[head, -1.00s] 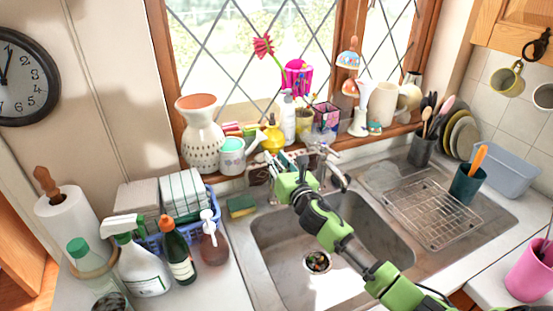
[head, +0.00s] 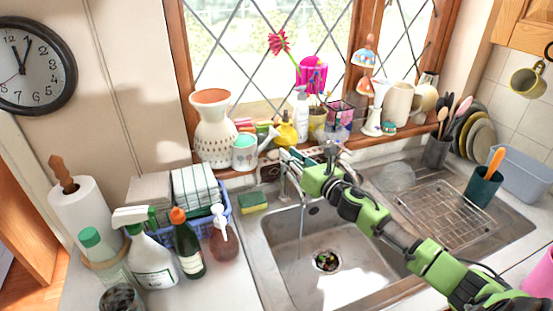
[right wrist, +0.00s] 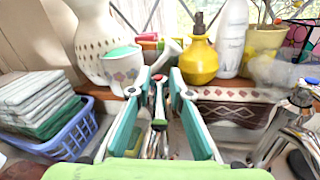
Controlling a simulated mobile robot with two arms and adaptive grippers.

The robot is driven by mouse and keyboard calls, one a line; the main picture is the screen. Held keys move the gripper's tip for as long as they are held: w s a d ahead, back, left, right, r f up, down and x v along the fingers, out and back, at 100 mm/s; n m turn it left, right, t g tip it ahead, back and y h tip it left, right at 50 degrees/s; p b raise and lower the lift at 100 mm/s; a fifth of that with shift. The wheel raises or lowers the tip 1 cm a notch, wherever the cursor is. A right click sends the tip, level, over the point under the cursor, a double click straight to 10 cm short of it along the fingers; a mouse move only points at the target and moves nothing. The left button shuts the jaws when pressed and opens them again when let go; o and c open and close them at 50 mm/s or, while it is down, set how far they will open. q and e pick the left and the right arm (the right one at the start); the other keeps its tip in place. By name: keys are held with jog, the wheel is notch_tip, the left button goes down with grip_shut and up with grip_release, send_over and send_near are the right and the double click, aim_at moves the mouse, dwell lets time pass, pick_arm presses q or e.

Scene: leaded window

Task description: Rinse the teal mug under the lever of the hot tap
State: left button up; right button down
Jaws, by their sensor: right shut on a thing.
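My right gripper (head: 290,158) reaches over the back rim of the sink. In the right wrist view, its fingers (right wrist: 160,88) are shut on a slim tap lever (right wrist: 158,112) with a red mark, which stands between the pads. The chrome tap (head: 284,182) below it is partly hidden by the gripper. A dark teal cup (head: 483,188) with an orange-handled tool in it stands on the right drainboard, far from the gripper. I cannot tell which of these is the mug. My left gripper is not in view.
The sink basin (head: 300,245) is empty except for bits at its drain. A sponge (head: 252,202) lies at its left back corner. Bottles and a blue basket (head: 218,222) crowd the left counter. A wire rack (head: 445,212) lies on the right drainboard.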

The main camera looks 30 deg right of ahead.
dwell(0.4)
jog(key=c, duration=2.2)
grip_release()
jog(key=shift+o, duration=0.2)
jog(key=shift+s, duration=0.1)
jog(key=s+d, duration=0.1)
jog(key=s, duration=1)
jog(key=shift+s+d, duration=0.15)
jog(key=shift+s, duration=0.25)
